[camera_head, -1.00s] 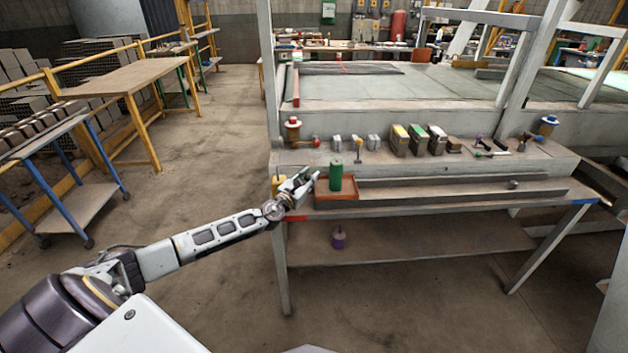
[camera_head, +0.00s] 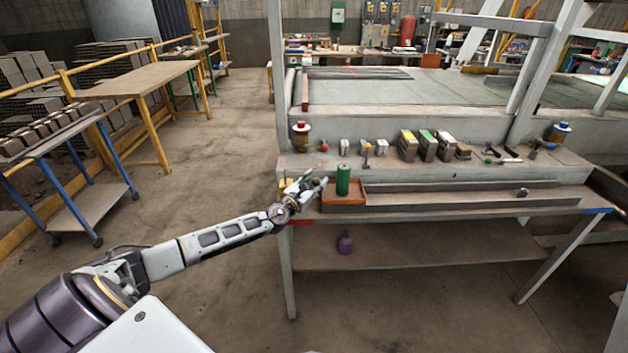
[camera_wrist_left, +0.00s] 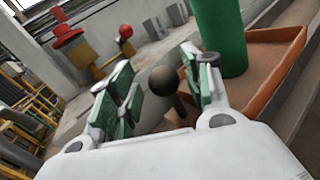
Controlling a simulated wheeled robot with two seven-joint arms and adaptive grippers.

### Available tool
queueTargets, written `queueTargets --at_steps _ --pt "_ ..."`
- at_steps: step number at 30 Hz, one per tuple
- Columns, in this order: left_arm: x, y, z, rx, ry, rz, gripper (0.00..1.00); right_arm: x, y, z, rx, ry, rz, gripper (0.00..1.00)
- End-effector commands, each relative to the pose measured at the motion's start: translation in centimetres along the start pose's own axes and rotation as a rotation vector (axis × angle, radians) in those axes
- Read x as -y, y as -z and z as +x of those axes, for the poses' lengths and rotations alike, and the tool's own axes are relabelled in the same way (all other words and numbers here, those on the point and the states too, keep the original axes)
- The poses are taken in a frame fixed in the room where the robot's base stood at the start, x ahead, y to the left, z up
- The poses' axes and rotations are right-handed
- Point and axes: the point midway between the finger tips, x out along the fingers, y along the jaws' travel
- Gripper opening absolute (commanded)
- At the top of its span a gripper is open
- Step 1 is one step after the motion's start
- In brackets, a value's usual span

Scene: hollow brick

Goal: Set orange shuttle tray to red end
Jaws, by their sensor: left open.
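The orange shuttle tray (camera_head: 345,199) sits at the left end of a long grey rail channel on the bench, with a green cylinder (camera_head: 343,180) standing in it. A red mark (camera_head: 301,222) shows on the bench's front edge at the left, and a blue mark (camera_head: 597,211) at the right. My left gripper (camera_head: 316,184) is open at the tray's left side. In the left wrist view, a dark round knob (camera_wrist_left: 164,80) on a stem lies between the open fingers (camera_wrist_left: 160,95), and the tray (camera_wrist_left: 284,80) is to the right. I cannot tell whether the fingers touch the knob. My right gripper is not in view.
Small boxes (camera_head: 410,145), tools (camera_head: 500,157) and a red-and-yellow fixture (camera_head: 301,136) stand on the ledge behind the rail.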

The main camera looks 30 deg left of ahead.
Motion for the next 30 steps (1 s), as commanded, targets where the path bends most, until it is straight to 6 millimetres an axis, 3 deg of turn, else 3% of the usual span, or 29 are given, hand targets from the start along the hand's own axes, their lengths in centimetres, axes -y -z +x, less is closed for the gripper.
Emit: queueTargets --at_steps 11,30 --pt "-0.3 -1.3 0.0 0.002 0.0 0.001 0.49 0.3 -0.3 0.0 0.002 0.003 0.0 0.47" --pt "-1.5 -6.8 0.0 0.001 0.0 0.003 0.49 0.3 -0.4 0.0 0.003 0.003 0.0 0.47"
